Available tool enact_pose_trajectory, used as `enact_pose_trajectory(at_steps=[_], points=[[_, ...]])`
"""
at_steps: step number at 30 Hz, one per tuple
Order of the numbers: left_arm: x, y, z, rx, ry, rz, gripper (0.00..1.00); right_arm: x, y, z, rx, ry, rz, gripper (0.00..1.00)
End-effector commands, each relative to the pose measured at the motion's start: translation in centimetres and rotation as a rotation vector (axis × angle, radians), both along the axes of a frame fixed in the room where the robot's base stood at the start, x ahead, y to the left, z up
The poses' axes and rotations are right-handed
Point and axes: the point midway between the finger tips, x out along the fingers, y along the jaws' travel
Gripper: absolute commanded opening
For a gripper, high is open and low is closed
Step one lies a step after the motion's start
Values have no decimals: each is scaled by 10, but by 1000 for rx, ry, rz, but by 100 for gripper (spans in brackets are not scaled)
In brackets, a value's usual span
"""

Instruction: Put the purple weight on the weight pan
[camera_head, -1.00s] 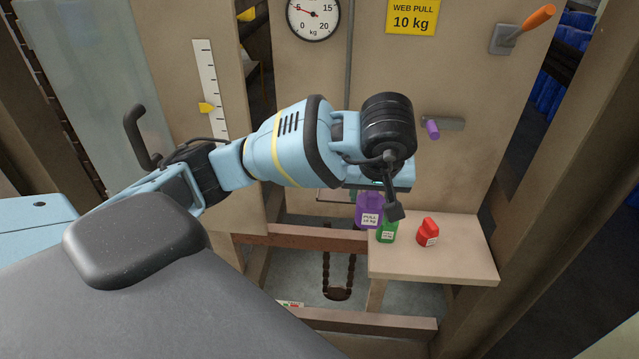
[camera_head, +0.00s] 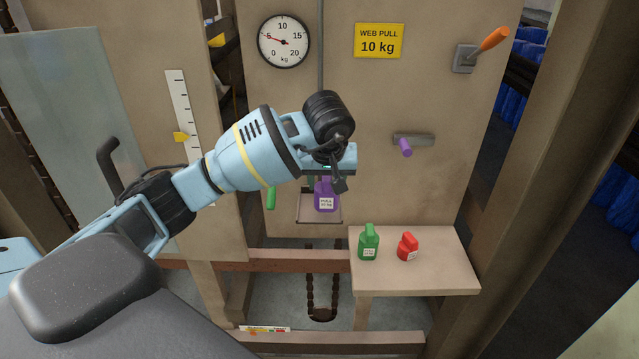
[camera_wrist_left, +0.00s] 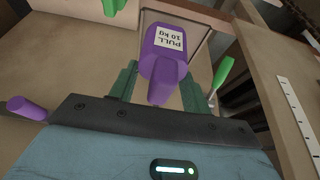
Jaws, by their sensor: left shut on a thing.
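The purple weight (camera_head: 326,196), labelled "PULL 10 kg", hangs upright below my left gripper (camera_head: 325,178). The gripper is shut on its neck; in the left wrist view the purple weight (camera_wrist_left: 165,55) shows between the green fingers (camera_wrist_left: 158,88). The weight pan (camera_head: 305,214) is a flat hanging tray with a thin rim, and the weight shows over its right part in the head view. Whether its base touches the pan cannot be told. My right gripper is not in view.
A green weight (camera_head: 368,244) and a red weight (camera_head: 407,248) stand on the wooden shelf (camera_head: 440,265) at right. The dial (camera_head: 284,41) reads about 5 kg. A purple peg (camera_head: 405,148), a green handle (camera_head: 271,198) and an orange lever (camera_head: 490,41) stick out nearby.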

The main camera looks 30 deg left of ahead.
Motion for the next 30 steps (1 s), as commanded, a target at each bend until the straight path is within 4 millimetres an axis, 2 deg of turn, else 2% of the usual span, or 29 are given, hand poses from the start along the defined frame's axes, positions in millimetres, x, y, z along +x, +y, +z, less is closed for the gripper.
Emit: enact_pose_trajectory(at_steps=[3, 8, 17, 24, 30], points=[[14, 16, -1, -2, -3, 3, 8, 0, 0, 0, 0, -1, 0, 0], [25, 28, -1, -2, -4, 1, 8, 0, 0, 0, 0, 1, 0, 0], [32, 37, -3, -2, -3, 2, 8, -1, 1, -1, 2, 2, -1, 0], [31, 36, -30, -2, -5, -1, 8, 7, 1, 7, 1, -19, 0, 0], [32, 37, -37, -1, -6, -1, 8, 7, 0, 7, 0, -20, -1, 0]])
